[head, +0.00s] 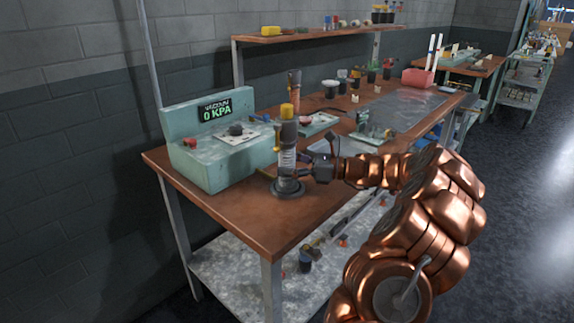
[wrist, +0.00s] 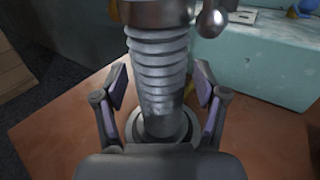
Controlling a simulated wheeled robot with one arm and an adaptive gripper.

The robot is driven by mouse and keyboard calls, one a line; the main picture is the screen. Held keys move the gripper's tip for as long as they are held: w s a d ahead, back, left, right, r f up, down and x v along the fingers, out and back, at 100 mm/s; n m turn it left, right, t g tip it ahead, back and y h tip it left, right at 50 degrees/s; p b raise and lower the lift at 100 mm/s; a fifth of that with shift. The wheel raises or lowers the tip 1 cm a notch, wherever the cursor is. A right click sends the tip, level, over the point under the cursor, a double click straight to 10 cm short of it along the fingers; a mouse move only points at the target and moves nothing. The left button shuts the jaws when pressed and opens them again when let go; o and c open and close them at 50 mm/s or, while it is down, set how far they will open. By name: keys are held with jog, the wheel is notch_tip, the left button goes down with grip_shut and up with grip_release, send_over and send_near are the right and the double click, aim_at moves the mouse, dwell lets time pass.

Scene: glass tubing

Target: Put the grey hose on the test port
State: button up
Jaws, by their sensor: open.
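A ribbed grey hose (wrist: 160,72) stands upright between the two fingers of my gripper (wrist: 160,88) in the wrist view. The fingers are spread, one on each side, with a gap to the hose. A metal collar (wrist: 158,12) is above the ribs, and a round dark base (wrist: 160,128) is below on the bench. In the head view, the ribbed part (head: 287,158) shows under a yellow-topped piece, with my gripper (head: 303,167) at its right. The teal vacuum unit (head: 208,172) reads 0 KPA. I cannot tell which fitting is the test port.
The copper-coloured bench (head: 240,222) is clear in front of the stand. Small trays, tools and cups are behind and to the right. A red bin (head: 417,81) is at the far end. A shelf (head: 310,34) runs along the wall.

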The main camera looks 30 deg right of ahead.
jog(key=shift+s+d+r, duration=0.1)
jog(key=shift+d+r, duration=0.05)
jog(key=v, duration=1.1)
jog(key=shift+s+d, duration=0.25)
jog(key=shift+a, duration=0.1)
